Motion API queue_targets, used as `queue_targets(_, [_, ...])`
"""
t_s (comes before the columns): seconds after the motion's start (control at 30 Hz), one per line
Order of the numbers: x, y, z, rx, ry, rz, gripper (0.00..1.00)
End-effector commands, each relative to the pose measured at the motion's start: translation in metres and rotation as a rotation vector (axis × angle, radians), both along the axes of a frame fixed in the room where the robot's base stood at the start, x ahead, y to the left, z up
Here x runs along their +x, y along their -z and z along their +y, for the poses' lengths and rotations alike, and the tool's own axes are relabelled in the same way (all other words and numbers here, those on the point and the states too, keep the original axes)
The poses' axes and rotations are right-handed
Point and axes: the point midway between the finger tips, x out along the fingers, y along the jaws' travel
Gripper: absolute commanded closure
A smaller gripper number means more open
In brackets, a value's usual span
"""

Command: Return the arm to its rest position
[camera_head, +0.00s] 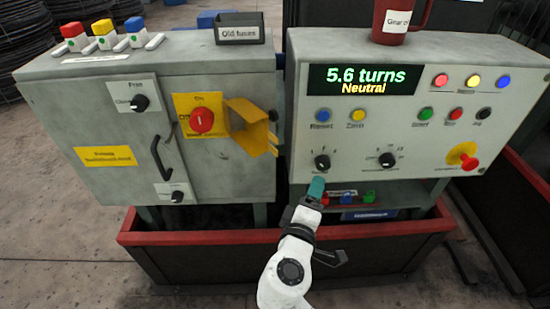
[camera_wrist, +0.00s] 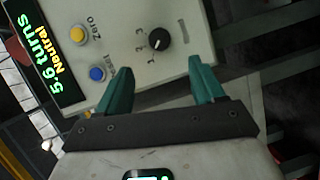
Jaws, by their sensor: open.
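My gripper (camera_head: 316,188) is at the end of my white arm, just below a black selector knob (camera_head: 322,162) on the right control box. In the wrist view my gripper (camera_wrist: 161,77) has its two green fingers spread with nothing between them. The same knob (camera_wrist: 159,39) shows beyond the fingertips, with a gap, on the box face. The display (camera_head: 364,79) reads "5.6 turns" and "Neutral"; it also shows in the wrist view (camera_wrist: 46,60).
A grey cabinet (camera_head: 120,120) with a red switch (camera_head: 202,120) and yellow flap (camera_head: 252,127) stands left. A red mug (camera_head: 397,20) sits on the control box. A shelf with coloured pieces (camera_head: 369,196) is right of my gripper. A red-rimmed trough (camera_head: 190,237) runs below.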

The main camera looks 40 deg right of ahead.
Motion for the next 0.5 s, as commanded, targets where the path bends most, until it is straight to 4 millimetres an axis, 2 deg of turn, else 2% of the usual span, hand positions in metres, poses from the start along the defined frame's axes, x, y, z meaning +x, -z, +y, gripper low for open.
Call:
queue_targets(0.27, [-0.003, 0.0, -0.003, 0.018, 0.008, 0.001, 0.32])
queue_targets(0.37, [-0.018, 0.006, -0.013, 0.117, 0.048, 0.011, 0.32])
queue_targets(0.5, [-0.059, 0.027, -0.03, 0.377, 0.147, 0.05, 0.32])
